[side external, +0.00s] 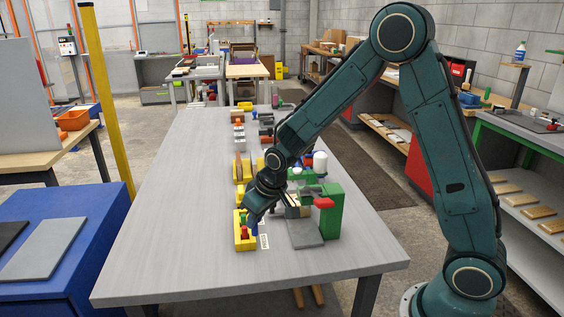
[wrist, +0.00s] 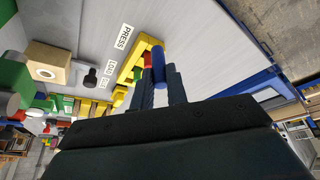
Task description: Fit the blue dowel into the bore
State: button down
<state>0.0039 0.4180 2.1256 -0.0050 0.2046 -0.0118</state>
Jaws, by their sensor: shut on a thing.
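My gripper (wrist: 160,88) is shut on the blue dowel (wrist: 158,62), which sticks out past the fingertips in the wrist view. In the side external view my gripper (side external: 252,218) is low over the yellow tray (side external: 243,246). I cannot tell whether the dowel is clear of the tray. A red piece (wrist: 148,58) is close beside the dowel. In the side external view the block is mostly hidden behind my gripper and arm.
A green press with a red handle (side external: 324,203) and a grey plate (side external: 304,235) stand right of the tray. A dark knob-ended piece (wrist: 91,77) is near the block. Several yellow holders and other parts line the table behind. The table's left side (side external: 165,225) is clear.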

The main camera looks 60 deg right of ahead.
jog(key=shift+s+f, duration=0.1)
jog(key=shift+s, duration=0.25)
jog(key=shift+w, duration=0.45)
jog(key=w+d+r+n+g+y, duration=0.1)
jog(key=w+d+r+n+y, duration=0.1)
jog(key=w+d+r+n, duration=0.4)
jog(key=shift+w+d+r+n, duration=0.3)
jog(key=shift+w+d+r, duration=2.35)
jog(key=shift+w, duration=1.6)
notch_tip(320, 180, down, 20)
jog(key=shift+r, duration=0.2)
jog(key=shift+f, duration=0.2)
